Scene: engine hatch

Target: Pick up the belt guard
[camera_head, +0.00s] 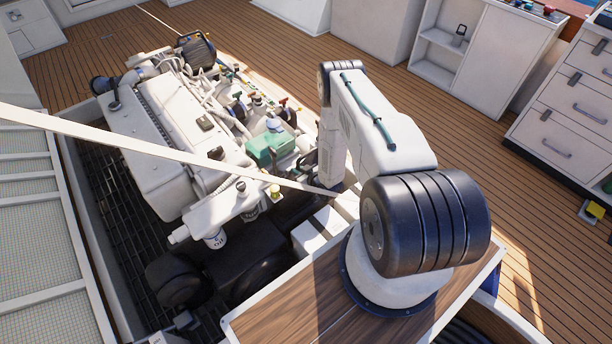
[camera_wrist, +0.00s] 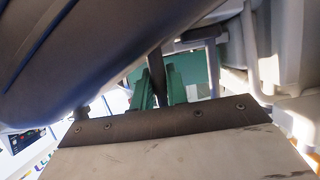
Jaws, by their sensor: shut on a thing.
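The belt guard appears to be the black housing with rounded ends (camera_head: 218,250) at the near end of the engine in the head view. In the wrist view my gripper (camera_wrist: 161,88) shows as two green fingers closed on a narrow dark upright piece (camera_wrist: 156,72). It seems to be part of the guard, though its link to the rest is hard to see. A large dark curved surface (camera_wrist: 70,60) fills the upper left there; I cannot tell for sure what it is.
The white engine (camera_head: 165,125) with its hoses and a green box (camera_head: 268,147) stands in the open hatch. The hatch cover (camera_head: 30,215) lies at the left. A pale bar (camera_head: 140,147) crosses over the engine.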

